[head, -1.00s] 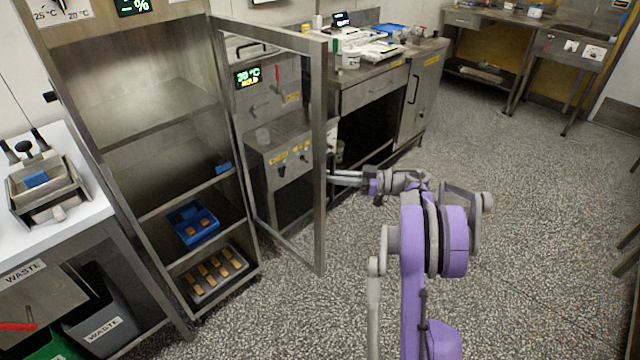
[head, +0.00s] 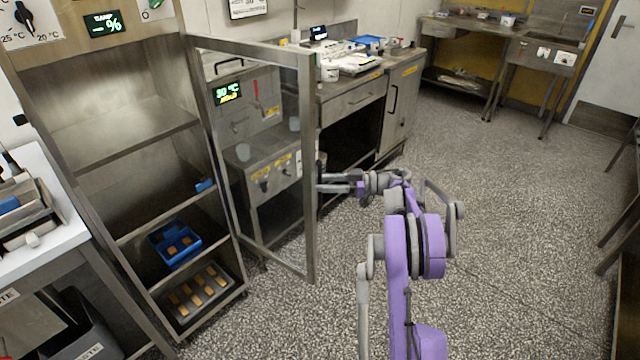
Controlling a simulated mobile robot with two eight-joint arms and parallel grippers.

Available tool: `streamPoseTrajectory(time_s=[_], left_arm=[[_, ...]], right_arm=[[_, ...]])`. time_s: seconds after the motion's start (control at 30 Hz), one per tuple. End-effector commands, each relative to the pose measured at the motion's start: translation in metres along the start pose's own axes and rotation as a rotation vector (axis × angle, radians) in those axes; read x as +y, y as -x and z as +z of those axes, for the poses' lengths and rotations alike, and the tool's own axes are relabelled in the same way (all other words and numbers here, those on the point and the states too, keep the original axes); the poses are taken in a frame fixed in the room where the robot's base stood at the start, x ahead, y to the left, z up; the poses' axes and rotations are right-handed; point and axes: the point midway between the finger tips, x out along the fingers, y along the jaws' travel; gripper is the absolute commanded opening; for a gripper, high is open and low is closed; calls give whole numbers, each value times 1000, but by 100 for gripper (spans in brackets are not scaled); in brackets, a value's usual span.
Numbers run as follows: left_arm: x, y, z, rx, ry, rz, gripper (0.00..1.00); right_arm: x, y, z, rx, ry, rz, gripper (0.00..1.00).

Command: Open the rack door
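The rack (head: 128,128) is a tall steel cabinet with shelves at the left of the head view. Its door (head: 307,160), a steel frame with a clear pane, stands swung wide open on the right side of the rack. The shelves inside are exposed. My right gripper (head: 322,183) is just right of the door's free upright, at about mid-height. Its two fingers show as separate bars with a small gap, pointing at the door edge. Nothing shows between them. Whether the tips touch the frame, I cannot tell. My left gripper is not in view.
A blue tray (head: 174,243) and a grey tray (head: 165,310) with several brown pieces sit on the lower rack shelves. A steel workbench (head: 352,100) stands behind the door. A white counter (head: 60,238) is at the left. The speckled floor (head: 520,230) at the right is open.

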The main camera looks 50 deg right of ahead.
Motion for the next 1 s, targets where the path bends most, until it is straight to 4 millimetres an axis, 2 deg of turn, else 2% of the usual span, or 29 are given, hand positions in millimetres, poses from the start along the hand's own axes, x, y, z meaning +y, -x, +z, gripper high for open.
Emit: streamPoseTrajectory(time_s=[0.23,0.37,0.8,1.0], left_arm=[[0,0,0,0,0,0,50],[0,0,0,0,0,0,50],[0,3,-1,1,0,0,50],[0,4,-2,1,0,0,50]], right_arm=[[0,1,0,0,0,0,45],[0,9,0,-1,1,0,45],[0,90,0,0,1,2,45],[0,107,0,0,1,0,45]])
